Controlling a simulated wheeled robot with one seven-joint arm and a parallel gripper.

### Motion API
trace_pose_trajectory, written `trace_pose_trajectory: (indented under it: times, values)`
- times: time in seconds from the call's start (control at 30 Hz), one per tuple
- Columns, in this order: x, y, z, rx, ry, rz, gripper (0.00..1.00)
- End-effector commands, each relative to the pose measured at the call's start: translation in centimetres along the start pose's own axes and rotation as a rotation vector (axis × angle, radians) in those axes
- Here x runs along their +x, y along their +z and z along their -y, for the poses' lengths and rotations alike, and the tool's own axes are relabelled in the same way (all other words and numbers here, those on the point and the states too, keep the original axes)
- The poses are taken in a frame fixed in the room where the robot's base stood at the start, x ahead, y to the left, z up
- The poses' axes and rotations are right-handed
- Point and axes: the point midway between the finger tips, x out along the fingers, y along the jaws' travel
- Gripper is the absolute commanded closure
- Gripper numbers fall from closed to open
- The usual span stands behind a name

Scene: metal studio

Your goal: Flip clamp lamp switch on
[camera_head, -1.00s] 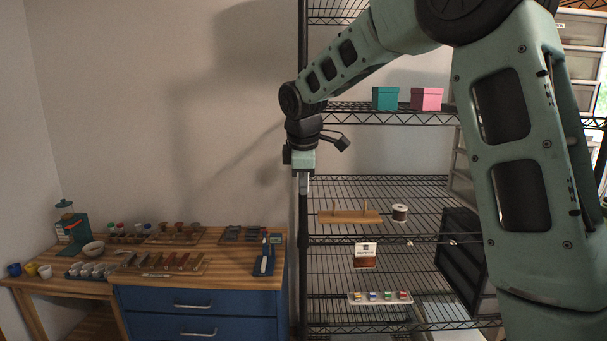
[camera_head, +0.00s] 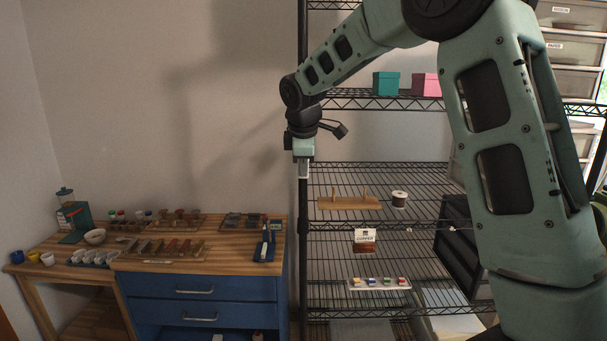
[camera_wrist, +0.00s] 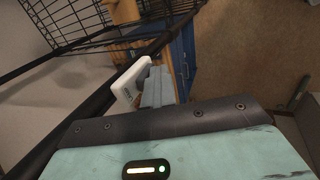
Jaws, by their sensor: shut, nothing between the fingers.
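I cannot make out a clamp lamp or its switch in either view. My gripper (camera_head: 303,175) points down in front of the shelf's left black post in the head view. It is shut and empty, clear of the workbench and the shelf goods. In the wrist view the grey fingers of my gripper (camera_wrist: 156,85) are together. A white piece with small lettering (camera_wrist: 130,84) shows just left of the fingers, near a black post. I cannot tell what it is or whether it touches them.
A wire shelf (camera_head: 330,230) stands on the right, with a teal box (camera_head: 386,83), a pink box (camera_head: 425,84) and a wooden peg board (camera_head: 349,203). A wooden workbench with blue drawers (camera_head: 200,300) at left holds several tools and cups. The wall above the bench is bare.

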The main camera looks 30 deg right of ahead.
Motion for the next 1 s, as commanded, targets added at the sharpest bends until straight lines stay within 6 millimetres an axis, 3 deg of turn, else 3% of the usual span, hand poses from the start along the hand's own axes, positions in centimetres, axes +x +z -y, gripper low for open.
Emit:
trace_pose_trajectory:
  times: [0.63,1.0]
  values:
    - [-1.7,0.0,-0.9,0.002,0.005,-0.002,1.00]
    - [-1.6,0.0,-0.9,0.002,0.004,-0.002,1.00]
